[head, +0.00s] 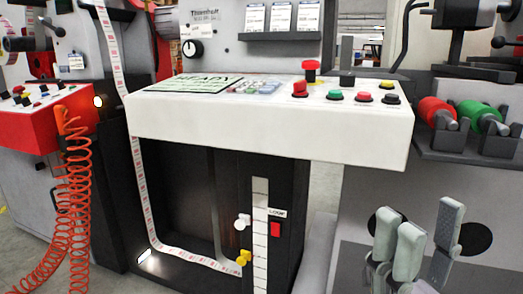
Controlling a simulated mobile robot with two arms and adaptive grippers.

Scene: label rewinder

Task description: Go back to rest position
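My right gripper (427,217) shows at the lower right, with its pale grey fingers pointing up. Its fingers stand apart with nothing between them, in front of the grey cabinet (365,200) and below the right end of the white control panel (260,130). It looks clear of the panel. My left gripper is not in view.
The panel carries a red emergency button (311,67) and several coloured buttons. A label strip (140,180) runs down and under the panel. A coiled orange hose (72,200) hangs from a red box (40,125) at left. Red (434,111) and green (470,112) rolls sit at right.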

